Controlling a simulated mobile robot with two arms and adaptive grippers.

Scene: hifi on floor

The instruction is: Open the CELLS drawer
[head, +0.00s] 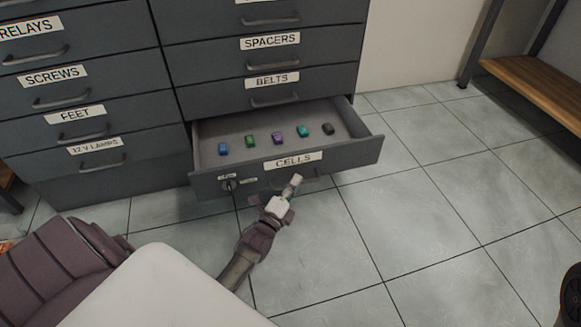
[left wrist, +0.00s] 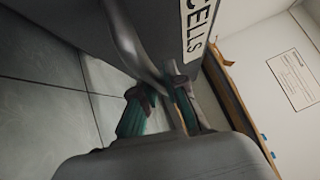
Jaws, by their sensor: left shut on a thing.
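The CELLS drawer (head: 345,159) is the bottom drawer of the right-hand grey cabinet and stands pulled out, with its inside showing. Its white CELLS label (head: 293,161) is on the front, and it also shows in the left wrist view (left wrist: 198,28). My left gripper (head: 295,184) is at the drawer's front, below the label. In the left wrist view its two fingers (left wrist: 158,97) are closed around the drawer's bar handle (left wrist: 132,45). Part of the handle is hidden by the fingers. My right gripper is not in view.
Several small coloured blocks (head: 277,138) lie in a row inside the drawer. A lock with a key (head: 229,184) is on its front left. The BELTS drawer (head: 330,84) above is shut. A wooden bench (head: 535,85) stands at the right. Tiled floor (head: 430,200) right of the drawer is clear.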

